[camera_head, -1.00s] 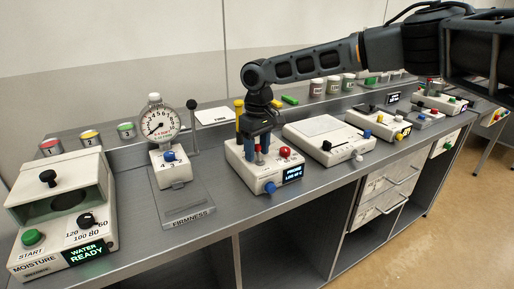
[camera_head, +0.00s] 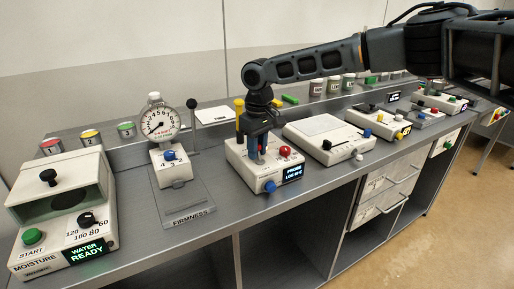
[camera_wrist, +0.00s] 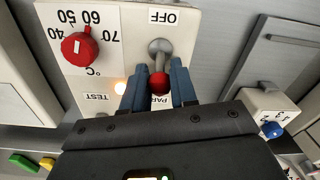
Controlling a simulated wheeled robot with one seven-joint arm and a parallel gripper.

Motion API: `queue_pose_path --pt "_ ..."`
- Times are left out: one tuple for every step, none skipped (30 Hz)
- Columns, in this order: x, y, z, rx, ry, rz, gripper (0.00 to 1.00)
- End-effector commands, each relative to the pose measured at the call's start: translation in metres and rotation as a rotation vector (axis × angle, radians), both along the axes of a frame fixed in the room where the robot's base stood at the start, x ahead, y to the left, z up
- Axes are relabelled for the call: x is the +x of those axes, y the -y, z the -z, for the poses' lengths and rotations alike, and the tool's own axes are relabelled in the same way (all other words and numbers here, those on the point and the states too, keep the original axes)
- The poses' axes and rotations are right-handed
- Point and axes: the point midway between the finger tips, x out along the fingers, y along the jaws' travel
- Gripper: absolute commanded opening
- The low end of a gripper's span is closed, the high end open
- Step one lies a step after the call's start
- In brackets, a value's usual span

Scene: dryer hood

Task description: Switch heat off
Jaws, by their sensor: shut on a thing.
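A white control box (camera_head: 238,160) stands on the bench under my gripper (camera_head: 258,157). In the wrist view, a metal toggle lever with a red tip (camera_wrist: 160,84) rises from a round metal base (camera_wrist: 160,47) on the box. My gripper (camera_wrist: 154,80) is shut on the red tip, one blue finger on each side. The OFF label (camera_wrist: 170,17) lies beyond the lever's base, on the side away from my gripper. Another label starting "PA" (camera_wrist: 160,101) is partly hidden by the fingers and lever.
A red dial (camera_wrist: 79,49) marked 40 to 70 °C and a lit amber lamp (camera_wrist: 120,87) sit on the box. A blue knob (camera_head: 269,186) and lit display (camera_head: 292,173) are on its front. The dial gauge (camera_head: 160,123) and a flat white device (camera_head: 318,135) stand on either side.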

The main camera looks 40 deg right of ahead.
Motion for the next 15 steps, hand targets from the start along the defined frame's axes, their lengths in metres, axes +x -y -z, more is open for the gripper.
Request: queue_pose_path --pt "-0.001 0.0 -0.001 -0.001 0.012 0.0 0.0" --pt "-0.002 0.0 -0.001 -0.003 0.021 0.0 0.0" --pt "-0.003 0.0 -0.002 -0.007 0.036 0.001 0.0" --pt "-0.003 -0.001 -0.002 -0.011 0.05 0.001 0.0" --pt "-0.004 -0.001 -0.002 -0.014 0.065 0.001 0.0" --pt "-0.005 -0.001 -0.002 -0.021 0.088 0.001 0.0" --pt "-0.006 -0.001 -0.003 -0.025 0.108 0.002 0.0" --pt "-0.007 -0.002 -0.002 -0.031 0.127 0.002 0.0" --pt "-0.008 -0.002 -0.003 -0.038 0.156 0.002 0.0" --pt "-0.009 -0.003 -0.002 -0.044 0.179 0.003 0.0" --pt "-0.01 -0.003 -0.002 -0.051 0.204 0.003 0.0" --pt "-0.012 -0.003 -0.002 -0.059 0.237 0.003 0.0" --pt "-0.013 -0.003 -0.002 -0.068 0.264 0.003 0.0" --pt "-0.014 -0.004 -0.001 -0.075 0.291 0.004 0.0" --pt "-0.015 -0.004 -0.001 -0.085 0.326 0.004 0.0"
